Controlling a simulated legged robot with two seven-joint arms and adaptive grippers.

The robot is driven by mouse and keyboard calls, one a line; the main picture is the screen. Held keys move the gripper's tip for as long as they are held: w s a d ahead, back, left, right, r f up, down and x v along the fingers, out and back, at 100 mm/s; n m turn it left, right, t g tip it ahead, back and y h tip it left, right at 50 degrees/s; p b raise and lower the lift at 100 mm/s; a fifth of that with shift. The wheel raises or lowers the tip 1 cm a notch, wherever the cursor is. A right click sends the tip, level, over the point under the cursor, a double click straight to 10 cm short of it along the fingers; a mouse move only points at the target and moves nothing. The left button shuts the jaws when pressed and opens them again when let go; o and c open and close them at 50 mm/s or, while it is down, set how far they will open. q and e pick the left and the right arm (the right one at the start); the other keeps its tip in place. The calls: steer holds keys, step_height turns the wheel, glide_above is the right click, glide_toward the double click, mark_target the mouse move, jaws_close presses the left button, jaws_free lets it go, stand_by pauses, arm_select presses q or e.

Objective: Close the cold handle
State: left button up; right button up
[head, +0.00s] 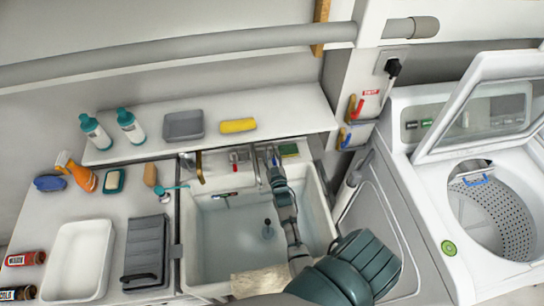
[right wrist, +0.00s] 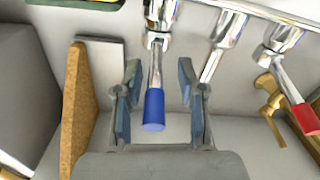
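The cold handle, a chrome lever with a blue tip (right wrist: 154,108), hangs from the faucet in the right wrist view. My right gripper (right wrist: 158,75) is open, with one finger on each side of the lever and visible gaps to both. In the head view my right gripper (head: 272,155) is at the back rim of the sink, its arm reaching across the basin, and I cannot make out the blue tip there. The red-tipped handle (right wrist: 304,118) is at the right in the wrist view. My left gripper is not in view.
The white sink (head: 205,245) lies below my right arm. A brown board (right wrist: 80,115) stands close beside the gripper in the wrist view. A brass fixture (right wrist: 270,103) is on the other side. The washer (head: 455,235) with raised lid is to the right.

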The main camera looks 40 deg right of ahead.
steer(key=v, duration=1.2)
steer(key=shift+f, duration=0.1)
